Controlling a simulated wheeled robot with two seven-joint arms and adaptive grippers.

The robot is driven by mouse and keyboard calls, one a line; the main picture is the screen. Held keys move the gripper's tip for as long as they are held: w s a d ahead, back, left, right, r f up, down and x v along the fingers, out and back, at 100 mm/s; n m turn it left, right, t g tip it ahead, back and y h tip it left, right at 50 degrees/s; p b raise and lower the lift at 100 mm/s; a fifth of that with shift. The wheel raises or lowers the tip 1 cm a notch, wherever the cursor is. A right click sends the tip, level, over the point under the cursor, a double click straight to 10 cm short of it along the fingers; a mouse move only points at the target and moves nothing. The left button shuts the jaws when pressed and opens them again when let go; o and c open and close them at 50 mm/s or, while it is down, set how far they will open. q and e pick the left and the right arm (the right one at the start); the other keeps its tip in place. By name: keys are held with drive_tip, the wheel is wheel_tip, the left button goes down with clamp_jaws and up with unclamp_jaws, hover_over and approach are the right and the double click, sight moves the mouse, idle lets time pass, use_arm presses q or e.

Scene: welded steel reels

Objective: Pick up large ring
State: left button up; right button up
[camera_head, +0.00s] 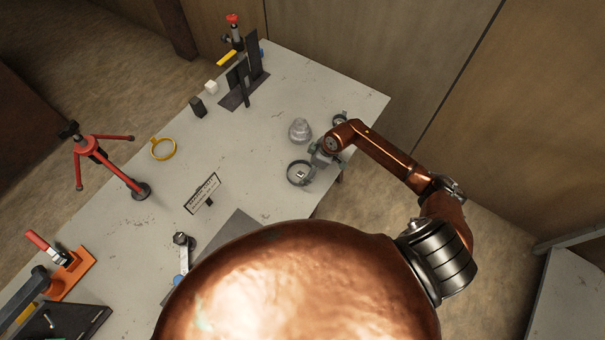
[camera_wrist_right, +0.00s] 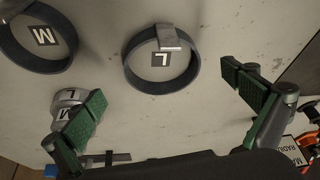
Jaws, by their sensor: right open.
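The large ring, a dark band with a metal clasp on its rim, lies flat on the table around a tag marked L; it shows in the right wrist view (camera_wrist_right: 130,73) and in the head view (camera_head: 290,178). My right gripper (camera_head: 319,161) is above the table beside it. In the right wrist view its green fingers (camera_wrist_right: 170,92) are spread wide, with nothing between them; the ring lies beyond the tips, between them in the picture. A second dark ring (camera_wrist_right: 68,58), around an M tag, lies to the left. My left gripper is not in view.
A stepped grey cone (camera_head: 299,131) stands close to the large ring. A small sign (camera_head: 203,194), a yellow ring (camera_head: 163,149) and a red tripod (camera_head: 97,153) are to the left. Dark upright plates (camera_head: 243,80) stand at the back. The table's right edge is close.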

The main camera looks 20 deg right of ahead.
sight(303, 161)
drive_tip(key=x, duration=0.4)
drive_tip(key=shift+a+f, duration=0.1)
drive_tip(key=shift+f, duration=0.15)
drive_tip(key=shift+s, duration=0.1)
drive_tip(key=c, duration=1.5)
drive_tip(key=shift+r, duration=0.15)
